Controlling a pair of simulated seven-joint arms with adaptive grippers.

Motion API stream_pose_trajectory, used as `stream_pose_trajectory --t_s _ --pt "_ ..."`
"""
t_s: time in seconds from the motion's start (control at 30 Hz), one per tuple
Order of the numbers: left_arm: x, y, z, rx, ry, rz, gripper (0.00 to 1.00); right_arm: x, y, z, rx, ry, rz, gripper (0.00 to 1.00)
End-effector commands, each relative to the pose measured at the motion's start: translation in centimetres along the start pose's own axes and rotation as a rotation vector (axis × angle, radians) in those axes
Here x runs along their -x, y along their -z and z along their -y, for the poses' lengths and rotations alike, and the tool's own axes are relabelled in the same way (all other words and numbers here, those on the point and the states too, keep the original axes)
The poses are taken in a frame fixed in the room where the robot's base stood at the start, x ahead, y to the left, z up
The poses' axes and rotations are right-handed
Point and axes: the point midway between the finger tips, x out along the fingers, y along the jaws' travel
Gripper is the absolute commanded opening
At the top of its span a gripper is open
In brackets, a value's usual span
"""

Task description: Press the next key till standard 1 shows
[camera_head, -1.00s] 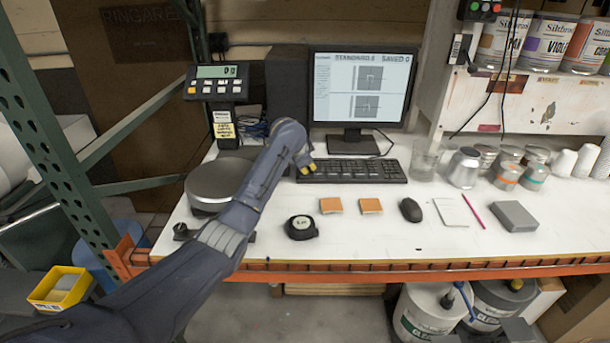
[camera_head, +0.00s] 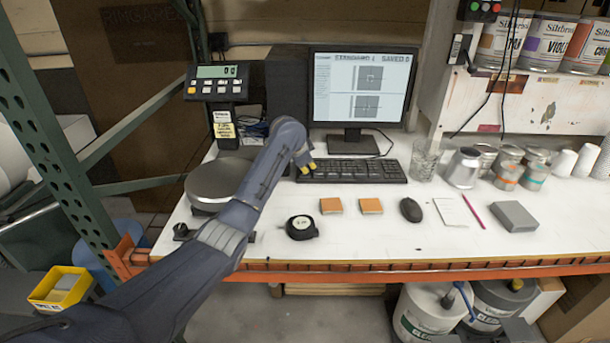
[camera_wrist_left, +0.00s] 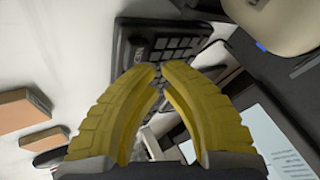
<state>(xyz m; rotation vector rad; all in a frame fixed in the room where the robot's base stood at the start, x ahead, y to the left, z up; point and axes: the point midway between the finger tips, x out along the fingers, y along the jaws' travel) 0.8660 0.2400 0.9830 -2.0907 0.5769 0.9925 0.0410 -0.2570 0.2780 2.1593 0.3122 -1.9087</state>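The monitor (camera_head: 361,88) shows a heading that reads like "STANDARD 1", though the last character is small and hard to read. "SAVED" stands beside it, above two grey plots. The black keyboard (camera_head: 358,171) lies in front of the monitor. My left gripper (camera_head: 307,170) is at the keyboard's left end, its yellow fingertips at the keys; contact cannot be told. In the left wrist view the yellow fingers (camera_wrist_left: 157,70) meet at their tips with nothing between them, in front of the keyboard (camera_wrist_left: 178,50). Which key lies under them is hidden. My right gripper is not in view.
A scale with a round pan (camera_head: 216,183) and display (camera_head: 217,82) stands left. A tape measure (camera_head: 301,227), orange blocks (camera_head: 331,205), mouse (camera_head: 411,209) and grey box (camera_head: 514,216) lie in front. A glass (camera_head: 424,160) and several cans stand right of the keyboard.

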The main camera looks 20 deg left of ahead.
Motion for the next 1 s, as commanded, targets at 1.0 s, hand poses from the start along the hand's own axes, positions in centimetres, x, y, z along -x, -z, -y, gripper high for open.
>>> stream_pose_trajectory --t_s 1.0 --pt "3.6 2.0 1.9 -0.001 0.0 -0.001 0.0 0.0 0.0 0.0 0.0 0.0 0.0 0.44"
